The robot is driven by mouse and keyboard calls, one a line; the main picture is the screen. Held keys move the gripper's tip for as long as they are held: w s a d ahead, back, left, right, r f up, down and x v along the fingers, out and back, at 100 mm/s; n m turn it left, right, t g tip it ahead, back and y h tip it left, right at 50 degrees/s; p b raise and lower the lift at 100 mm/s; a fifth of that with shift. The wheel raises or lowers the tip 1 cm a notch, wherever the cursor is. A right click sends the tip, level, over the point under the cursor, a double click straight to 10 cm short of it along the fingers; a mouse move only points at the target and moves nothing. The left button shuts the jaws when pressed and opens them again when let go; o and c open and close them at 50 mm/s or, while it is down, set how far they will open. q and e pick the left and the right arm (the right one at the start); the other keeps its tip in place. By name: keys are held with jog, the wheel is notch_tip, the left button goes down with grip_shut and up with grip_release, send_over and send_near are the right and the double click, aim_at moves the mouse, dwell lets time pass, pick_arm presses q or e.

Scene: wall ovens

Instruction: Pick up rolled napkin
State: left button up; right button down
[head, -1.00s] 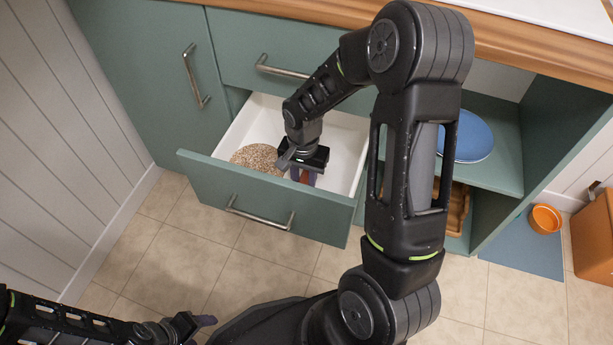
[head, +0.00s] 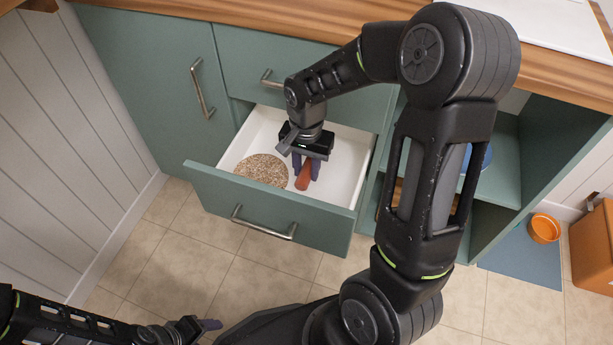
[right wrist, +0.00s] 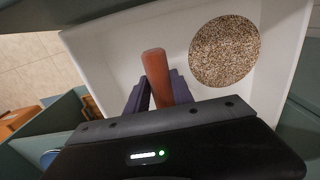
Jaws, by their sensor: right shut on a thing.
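The rolled napkin (head: 305,177) is an orange-red roll inside the open white-lined drawer (head: 350,160) in the head view. My right gripper (head: 303,168) points down over the drawer, its purple fingers shut on the napkin. In the right wrist view the napkin (right wrist: 155,65) sits between the two fingers and sticks out past them. Whether it is clear of the drawer floor is hard to tell. My left gripper (head: 203,326) is low at the left, outside the drawer, away from the napkin; its opening is unclear.
A round speckled mat (head: 262,169) lies in the drawer beside the napkin; it also shows in the right wrist view (right wrist: 225,50). The green drawer front (head: 265,212) stands out over the tiled floor. An open shelf unit (head: 505,165) is at the right, below the wooden counter edge (head: 250,18).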

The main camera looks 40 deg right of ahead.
aim_at(304, 169)
jog(key=r, duration=0.3)
jog(key=shift+w+a+r+p, duration=0.1)
jog(key=shift+w+a+p, duration=0.1)
jog(key=shift+w+p, duration=0.1)
pick_arm(q)
jog(key=r, duration=0.1)
jog(key=r+p, duration=0.2)
jog(key=shift+s+d, duration=0.25)
pick_arm(e)
jog(key=w+a, duration=0.4)
jog(key=w, duration=0.3)
jog(key=w+a, duration=0.4)
jog(key=w, duration=0.4)
jog(key=shift+a+f, duration=0.2)
jog(key=shift+a, duration=0.05)
